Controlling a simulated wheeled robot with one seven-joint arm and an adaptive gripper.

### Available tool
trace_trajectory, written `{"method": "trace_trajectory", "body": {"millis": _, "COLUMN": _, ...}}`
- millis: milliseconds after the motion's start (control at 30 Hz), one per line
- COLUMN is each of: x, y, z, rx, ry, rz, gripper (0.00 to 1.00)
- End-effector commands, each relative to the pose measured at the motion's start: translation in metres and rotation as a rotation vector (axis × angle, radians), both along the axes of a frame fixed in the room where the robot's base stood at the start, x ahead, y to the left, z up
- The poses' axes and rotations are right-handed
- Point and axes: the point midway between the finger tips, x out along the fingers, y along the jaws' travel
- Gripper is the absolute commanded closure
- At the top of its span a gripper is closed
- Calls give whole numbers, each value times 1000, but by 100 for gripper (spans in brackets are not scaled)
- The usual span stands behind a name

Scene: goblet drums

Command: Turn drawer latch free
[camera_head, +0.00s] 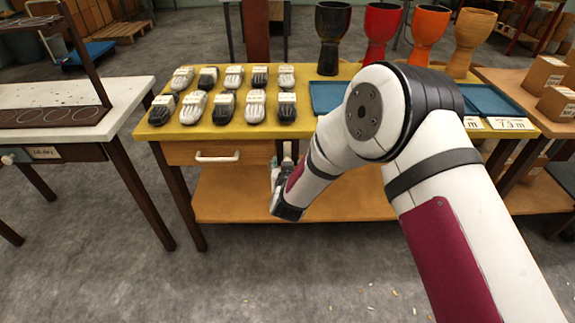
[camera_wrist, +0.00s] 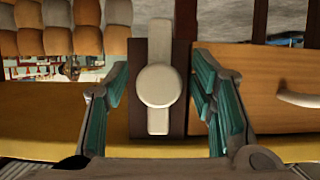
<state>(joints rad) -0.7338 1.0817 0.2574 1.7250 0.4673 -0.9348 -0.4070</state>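The latch (camera_wrist: 158,85) is a pale round knob on a straight bar, set on a dark brown upright plate (camera_wrist: 180,110). Its bar stands vertical in the wrist view. The wooden drawer (camera_wrist: 245,85) is beside it on the right, with its handle (camera_wrist: 300,99) at the edge. In the head view the drawer (camera_head: 190,153) is closed under the yellow tabletop, with a white handle (camera_head: 217,157). My gripper (camera_wrist: 158,70) is open, its green-padded fingers on either side of the latch with gaps to it. My arm partly hides the gripper in the head view.
A lower wooden shelf (camera_head: 235,205) is below the drawer. A white-topped table (camera_head: 95,95) stands left. The grey floor in front is mostly clear.

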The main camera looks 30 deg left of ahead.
Motion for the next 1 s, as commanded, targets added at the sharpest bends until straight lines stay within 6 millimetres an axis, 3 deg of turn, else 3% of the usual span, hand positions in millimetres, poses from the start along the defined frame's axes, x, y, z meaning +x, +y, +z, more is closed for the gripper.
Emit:
{"method": "trace_trajectory", "body": {"millis": 367, "x": -9, "y": -5, "z": 6, "rx": 1, "ry": -2, "rz": 0, "gripper": 49}}
{"method": "trace_trajectory", "body": {"millis": 800, "x": -75, "y": -45, "z": 38, "rx": 0, "ry": -1, "rz": 1, "gripper": 49}}
{"method": "trace_trajectory", "body": {"millis": 1000, "x": -91, "y": -55, "z": 45, "rx": 1, "ry": -1, "rz": 0, "gripper": 49}}
